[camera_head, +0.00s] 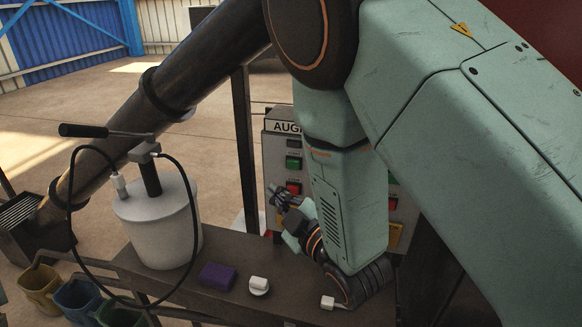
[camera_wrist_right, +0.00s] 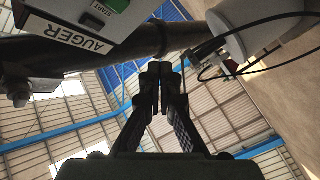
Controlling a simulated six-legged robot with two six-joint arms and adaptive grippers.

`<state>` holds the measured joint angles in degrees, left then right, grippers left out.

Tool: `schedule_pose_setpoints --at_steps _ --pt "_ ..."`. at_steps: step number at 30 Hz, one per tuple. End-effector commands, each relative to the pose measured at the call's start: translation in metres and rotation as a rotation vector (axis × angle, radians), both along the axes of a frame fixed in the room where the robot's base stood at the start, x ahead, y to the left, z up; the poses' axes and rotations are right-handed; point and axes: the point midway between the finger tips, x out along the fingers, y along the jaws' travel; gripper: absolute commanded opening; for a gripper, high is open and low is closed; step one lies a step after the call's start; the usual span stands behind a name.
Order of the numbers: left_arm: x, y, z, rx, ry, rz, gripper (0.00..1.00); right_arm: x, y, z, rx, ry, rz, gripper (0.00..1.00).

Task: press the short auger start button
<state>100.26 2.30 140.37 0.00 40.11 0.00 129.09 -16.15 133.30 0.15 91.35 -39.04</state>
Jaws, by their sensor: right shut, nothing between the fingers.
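The control panel (camera_head: 270,147) has an "AUGER" sign at its top, partly hidden behind my right arm. On its left side are a green button (camera_head: 293,162) and a red button (camera_head: 293,188). More buttons show past the arm's right side. I cannot read which is the short auger's. My right gripper (camera_head: 277,194) is in front of the panel's lower left, just below the red button; contact is not clear. In the right wrist view, the right gripper (camera_wrist_right: 161,72) is shut and empty, with a green start button (camera_wrist_right: 117,4) at the top edge. My left gripper is out of view.
A white bucket (camera_head: 158,232) with a pump handle and black hose stands on the dark bench (camera_head: 222,252). A purple block (camera_head: 217,276) and small white items (camera_head: 259,285) lie near the right forearm. A large dark tube (camera_head: 205,65) slants behind. Coloured bins (camera_head: 78,300) sit lower left.

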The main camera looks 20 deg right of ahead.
Motion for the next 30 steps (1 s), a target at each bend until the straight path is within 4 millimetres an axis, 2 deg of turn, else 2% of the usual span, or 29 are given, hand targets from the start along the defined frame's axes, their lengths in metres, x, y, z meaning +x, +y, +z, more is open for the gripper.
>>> schedule_pose_setpoints --at_steps 1,16,30 --pt "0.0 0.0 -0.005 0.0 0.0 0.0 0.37 0.005 -0.005 -0.001 0.006 -0.003 -0.005 0.0" --pt "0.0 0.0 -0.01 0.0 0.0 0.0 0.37 0.052 -0.037 -0.002 0.005 0.002 -0.005 0.0" --pt "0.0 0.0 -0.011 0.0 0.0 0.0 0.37 0.06 -0.042 -0.002 0.003 0.003 -0.003 0.0"
